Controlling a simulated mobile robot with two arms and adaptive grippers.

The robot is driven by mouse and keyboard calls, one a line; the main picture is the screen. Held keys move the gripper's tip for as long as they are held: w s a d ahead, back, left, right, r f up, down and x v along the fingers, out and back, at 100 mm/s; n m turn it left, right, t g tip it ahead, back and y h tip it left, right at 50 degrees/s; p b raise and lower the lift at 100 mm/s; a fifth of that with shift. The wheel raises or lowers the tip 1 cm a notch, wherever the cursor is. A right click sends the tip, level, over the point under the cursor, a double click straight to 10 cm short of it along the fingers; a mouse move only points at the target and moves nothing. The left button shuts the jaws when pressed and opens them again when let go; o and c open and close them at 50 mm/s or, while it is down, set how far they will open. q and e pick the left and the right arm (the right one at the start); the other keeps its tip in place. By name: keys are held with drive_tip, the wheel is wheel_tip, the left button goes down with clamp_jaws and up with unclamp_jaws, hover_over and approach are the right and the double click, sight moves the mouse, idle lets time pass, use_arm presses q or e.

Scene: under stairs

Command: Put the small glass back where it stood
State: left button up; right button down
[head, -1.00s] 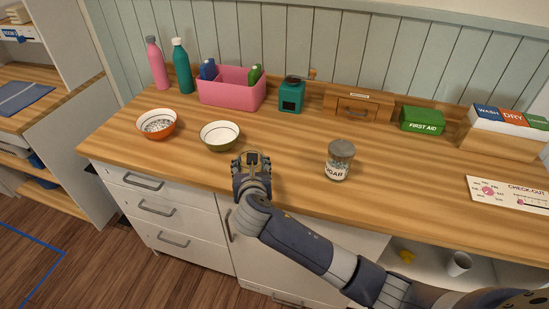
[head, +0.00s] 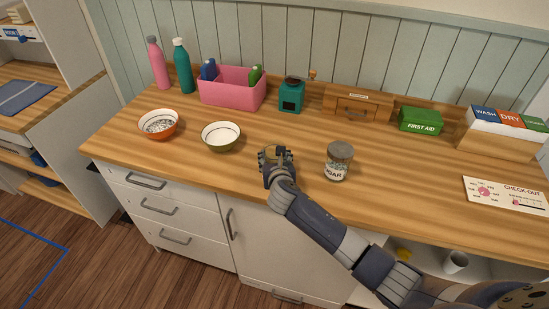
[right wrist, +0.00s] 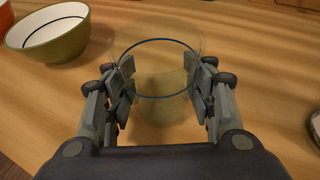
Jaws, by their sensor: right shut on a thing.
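The small glass (right wrist: 156,66) is clear and shows in the right wrist view between the two fingers of my right gripper (right wrist: 160,85). The fingers are shut on its sides. In the head view my right gripper (head: 274,154) is over the front part of the wooden counter (head: 200,172), between the green bowl and the sugar jar. The glass is hard to make out there. I cannot tell whether its base touches the counter. My left gripper is not in view.
The green bowl (head: 221,137) stands left of the gripper, the orange bowl (head: 160,125) farther left. The sugar jar (head: 338,161) stands close on the right. Behind are a pink bin (head: 230,95), a teal canister (head: 291,97) and a wooden drawer box (head: 357,105). Counter between them is bare.

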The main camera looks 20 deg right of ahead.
drive_tip(key=shift+f, duration=0.1)
drive_tip(key=c, duration=0.7)
unclamp_jaws()
drive_tip(key=shift+s, duration=0.1)
drive_tip(key=v, duration=1.2)
